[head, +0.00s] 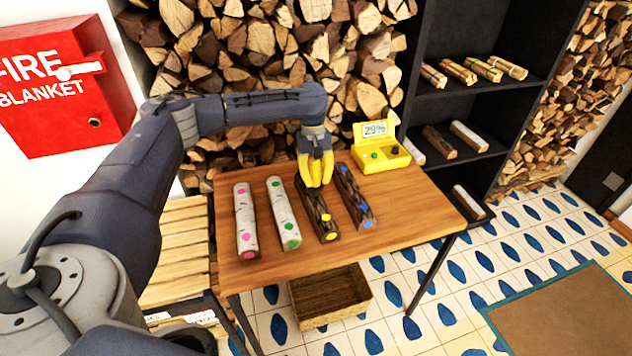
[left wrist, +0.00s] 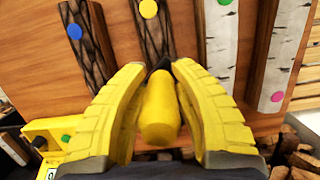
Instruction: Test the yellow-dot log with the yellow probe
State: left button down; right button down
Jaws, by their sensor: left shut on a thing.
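The yellow-dot log (head: 325,215), dark-barked, lies on the wooden table (head: 400,215) between the green-dot log (head: 284,215) and the blue-dot log (head: 354,195). My left gripper (head: 317,180), with yellow fingers, is over the far end of the yellow-dot log. In the left wrist view its fingers are shut on the yellow probe (left wrist: 160,112). The probe's dark tip meets or nearly meets the yellow-dot log (left wrist: 155,38); exact contact is hidden. The yellow meter (head: 381,155) stands at the back right, its screen reading 29%. My right gripper is not in view.
A pink-dot log (head: 246,225) lies at the table's left. A brown crate (head: 329,296) sits under the table. A black shelf (head: 455,110) with several logs stands right. Stacked firewood is close behind the table. The table's right front is clear.

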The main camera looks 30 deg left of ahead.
pick_arm(q)
jog(key=shift+s+d+v, duration=0.15)
jog(key=shift+v, duration=0.7)
jog(key=shift+s+d+v, duration=0.1)
jog(key=shift+v, duration=0.7)
jog(key=shift+s+d+v, duration=0.15)
jog(key=shift+v, duration=0.7)
